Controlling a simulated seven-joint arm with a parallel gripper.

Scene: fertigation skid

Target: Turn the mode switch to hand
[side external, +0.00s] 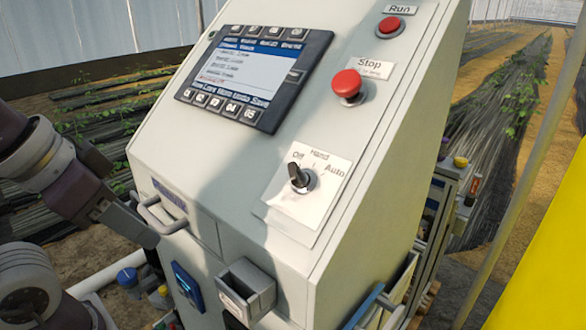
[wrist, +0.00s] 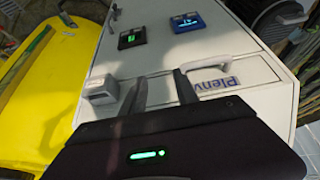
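The mode switch (side external: 300,178) is a black knob on a white plate on the cabinet's sloping face. The plate is marked Off, Hand and Auto, and the knob's lever points up and left, toward Off. My gripper (side external: 148,238) is at the left of the side view, low beside the cabinet's front and well away from the switch. In the wrist view my gripper (wrist: 158,74) has its two fingers apart with nothing between them. The switch does not show in the wrist view.
The cabinet also carries a screen panel (side external: 256,77), a red Stop button (side external: 347,84), and a red Run button (side external: 389,25). A handle (side external: 161,214) and a grey box (side external: 246,288) protrude from its front. Something yellow (side external: 550,250) stands at right. Space above the sloping face looks clear.

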